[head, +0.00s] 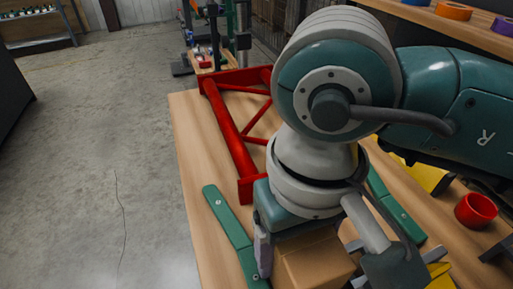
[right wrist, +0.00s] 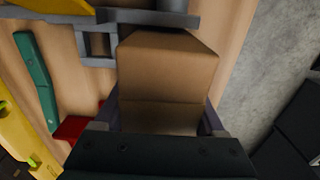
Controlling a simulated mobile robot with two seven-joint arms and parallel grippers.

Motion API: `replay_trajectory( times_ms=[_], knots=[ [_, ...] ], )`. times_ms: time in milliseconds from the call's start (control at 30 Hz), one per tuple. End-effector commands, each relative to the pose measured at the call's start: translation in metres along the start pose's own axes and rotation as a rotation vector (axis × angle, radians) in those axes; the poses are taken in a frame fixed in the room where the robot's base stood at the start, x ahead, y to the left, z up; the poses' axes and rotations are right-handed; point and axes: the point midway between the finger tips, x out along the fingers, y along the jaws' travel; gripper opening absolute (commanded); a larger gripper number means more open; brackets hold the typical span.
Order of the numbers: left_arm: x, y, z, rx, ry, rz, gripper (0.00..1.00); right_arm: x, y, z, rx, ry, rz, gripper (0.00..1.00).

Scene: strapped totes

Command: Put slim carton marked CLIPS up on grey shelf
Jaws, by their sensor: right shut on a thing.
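A brown carton (head: 316,264) is between the fingers of my right gripper (head: 312,252) at the bottom of the head view. It also fills the middle of the right wrist view (right wrist: 168,75), with the right gripper's fingers (right wrist: 160,115) shut on its two sides. No CLIPS marking shows on the faces in view, and its lower part is hidden. I cannot tell whether it touches the table. I cannot make out a grey shelf for certain. My left gripper is not in view.
A red metal frame (head: 229,126) lies on the wooden table (head: 187,130) beyond the carton. Green flat pieces (head: 230,229) lie beside it. A red cup-like piece (head: 476,210) and yellow parts are to the right. A wooden shelf with tape rolls (head: 453,11) is at upper right. Open floor lies left.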

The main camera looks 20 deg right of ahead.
Motion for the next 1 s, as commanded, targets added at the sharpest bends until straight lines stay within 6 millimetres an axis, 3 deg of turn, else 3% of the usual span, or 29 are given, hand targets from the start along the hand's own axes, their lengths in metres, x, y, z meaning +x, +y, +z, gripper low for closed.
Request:
replay_trajectory(
  times_ms=[333,367,567,833,1000],
  knots=[
    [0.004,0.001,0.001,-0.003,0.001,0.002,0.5,0.004,0.0,-0.001,0.0,0.002,0.0,0.0],
    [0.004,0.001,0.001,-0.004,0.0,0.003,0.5,0.003,0.0,-0.001,0.0,0.001,0.0,0.75],
    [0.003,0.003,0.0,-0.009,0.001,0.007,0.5,0.002,0.0,0.0,0.0,0.001,0.0,0.97],
    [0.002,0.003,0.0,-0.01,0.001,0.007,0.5,0.001,0.0,0.0,0.0,0.001,-0.001,1.0],
    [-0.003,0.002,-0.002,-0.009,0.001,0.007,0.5,-0.016,0.0,-0.002,0.0,0.007,0.0,1.0]
  ],
)
